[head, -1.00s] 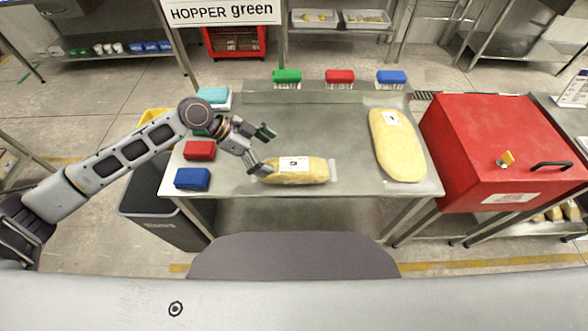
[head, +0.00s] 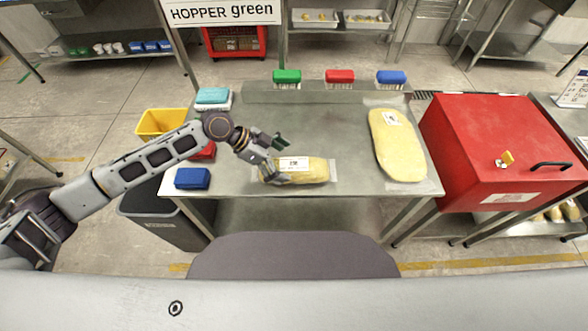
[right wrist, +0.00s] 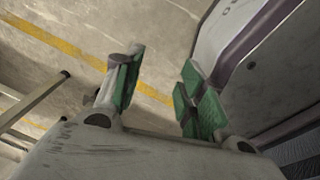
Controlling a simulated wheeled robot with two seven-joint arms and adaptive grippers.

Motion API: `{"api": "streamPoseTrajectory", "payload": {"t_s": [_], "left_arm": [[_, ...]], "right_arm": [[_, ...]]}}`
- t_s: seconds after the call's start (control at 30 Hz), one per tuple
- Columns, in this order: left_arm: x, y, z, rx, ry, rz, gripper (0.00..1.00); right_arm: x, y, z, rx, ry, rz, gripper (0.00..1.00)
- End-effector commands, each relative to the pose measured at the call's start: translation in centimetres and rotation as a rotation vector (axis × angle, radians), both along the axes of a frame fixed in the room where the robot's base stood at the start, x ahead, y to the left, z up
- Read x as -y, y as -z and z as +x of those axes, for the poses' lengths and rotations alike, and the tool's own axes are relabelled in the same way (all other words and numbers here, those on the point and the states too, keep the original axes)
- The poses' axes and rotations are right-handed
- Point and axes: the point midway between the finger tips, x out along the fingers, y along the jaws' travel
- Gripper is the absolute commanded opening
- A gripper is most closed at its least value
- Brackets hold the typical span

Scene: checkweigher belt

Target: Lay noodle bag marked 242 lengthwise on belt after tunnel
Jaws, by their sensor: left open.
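A small yellow noodle bag (head: 310,171) with a white label lies on the steel table (head: 300,120), its long side running left to right; the number is too small to read. A larger yellow bag (head: 398,148) with a label lies at the table's right end. My left gripper (head: 277,158) is open at the small bag's left end, one finger behind it and one at its near left side; contact cannot be told. My right gripper (right wrist: 158,72) is open and empty over the floor. A red hood (head: 505,140) stands right of the table; no belt is clearly visible.
Green, red and blue brushes (head: 340,77) stand along the table's back edge. Blue (head: 192,178), red and teal blocks line its left edge. A dark bin (head: 160,215) and a yellow container (head: 160,122) are at the left. The table's middle is clear.

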Motion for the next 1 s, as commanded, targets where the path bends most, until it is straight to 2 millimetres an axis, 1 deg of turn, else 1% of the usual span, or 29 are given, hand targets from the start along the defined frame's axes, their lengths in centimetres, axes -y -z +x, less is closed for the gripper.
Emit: {"api": "streamPoseTrajectory", "payload": {"t_s": [0.17, 0.4, 0.57, 0.97, 1.0], "left_arm": [[1.4, 1.1, -0.2, 0.000, 0.001, 0.000, 1.00], [3.0, 2.8, -0.2, 0.000, 0.000, 0.000, 1.00], [3.2, 3.2, -0.1, 0.001, -0.001, 0.001, 1.00], [3.2, 3.2, -0.2, 0.001, -0.001, 0.001, 1.00], [3.2, 3.2, -0.2, 0.000, 0.000, 0.001, 0.95]], "right_arm": [[-0.4, -0.2, -0.1, -0.002, 0.001, 0.004, 0.40], [-2.0, -0.2, -0.4, -0.004, 0.005, 0.021, 0.40], [-1.9, -0.3, -0.4, -0.005, 0.005, 0.020, 0.40], [-1.2, -0.3, -0.4, -0.005, 0.003, 0.014, 0.40], [-1.2, -0.3, -0.4, -0.006, 0.003, 0.012, 0.40]]}}
